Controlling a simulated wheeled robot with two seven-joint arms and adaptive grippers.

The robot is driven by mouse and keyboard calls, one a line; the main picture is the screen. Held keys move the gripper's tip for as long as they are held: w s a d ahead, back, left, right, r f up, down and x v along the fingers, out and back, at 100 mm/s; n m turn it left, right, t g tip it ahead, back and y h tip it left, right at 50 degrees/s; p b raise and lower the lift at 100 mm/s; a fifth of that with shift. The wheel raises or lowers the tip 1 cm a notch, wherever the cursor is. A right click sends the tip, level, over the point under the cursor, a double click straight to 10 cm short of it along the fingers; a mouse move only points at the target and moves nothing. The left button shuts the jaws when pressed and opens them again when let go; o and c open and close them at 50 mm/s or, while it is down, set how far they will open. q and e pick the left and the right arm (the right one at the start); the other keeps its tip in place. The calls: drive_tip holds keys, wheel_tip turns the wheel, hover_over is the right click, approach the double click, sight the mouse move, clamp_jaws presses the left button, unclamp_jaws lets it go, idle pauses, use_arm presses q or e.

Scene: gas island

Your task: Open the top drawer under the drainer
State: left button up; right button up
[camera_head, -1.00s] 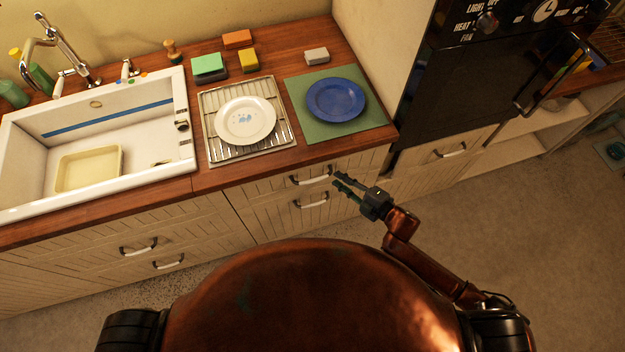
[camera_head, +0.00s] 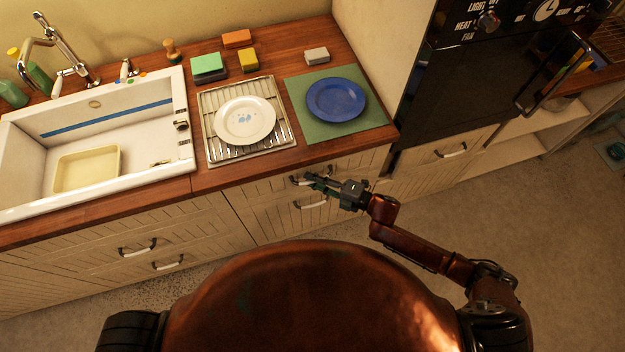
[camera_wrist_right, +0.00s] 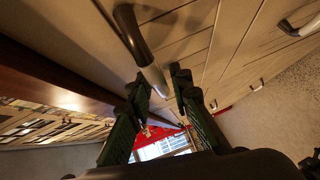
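The top drawer (camera_head: 352,165) under the drainer (camera_head: 210,115) is a cream slatted front, flush with the cabinet. Its dark-ended, pale handle (camera_head: 325,172) is partly covered by my right gripper (camera_head: 309,180) in the head view. In the right wrist view, the handle (camera_wrist_right: 134,38) runs down toward the gap between the fingertips. There my right gripper (camera_wrist_right: 160,80) has its two green-black fingers apart, one either side of the handle's pale end. Whether they touch it I cannot tell. My left gripper is out of view.
A lower drawer handle (camera_head: 311,204) sits just below. On the wooden counter are a white plate (camera_head: 245,120) on the drainer, a blue plate (camera_head: 335,100) on a green mat (camera_head: 371,122), and several sponges. A black oven (camera_head: 470,80) stands at right. The floor (camera_head: 520,220) at right is clear.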

drive_tip(key=shift+a, duration=0.1)
drive_tip(key=shift+c, duration=0.7)
clamp_jaws()
